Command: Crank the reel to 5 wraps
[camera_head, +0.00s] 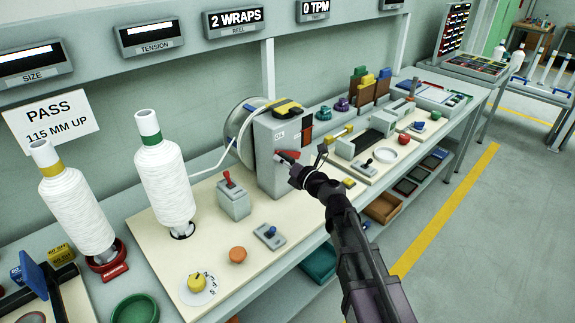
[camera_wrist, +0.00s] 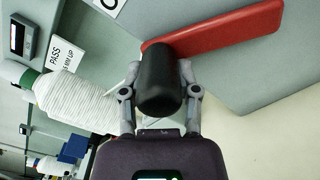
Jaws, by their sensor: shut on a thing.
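The reel (camera_head: 238,130) is a pale disc with a rim, mounted behind a grey housing (camera_head: 279,160) on the bench. A display reading "2 WRAPS" (camera_head: 234,20) hangs above it. The crank has a red arm (camera_wrist: 225,30) and a black handle knob (camera_wrist: 158,82). The red arm also shows small on the housing's front in the head view (camera_head: 287,156). My gripper (camera_wrist: 160,92) is shut on the black knob, one finger on each side. In the head view my gripper (camera_head: 298,174) hides most of the knob.
A white yarn cone (camera_head: 165,185) with a green top stands left of the housing, with a strand running to the reel. The floor aisle (camera_head: 480,215) is clear.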

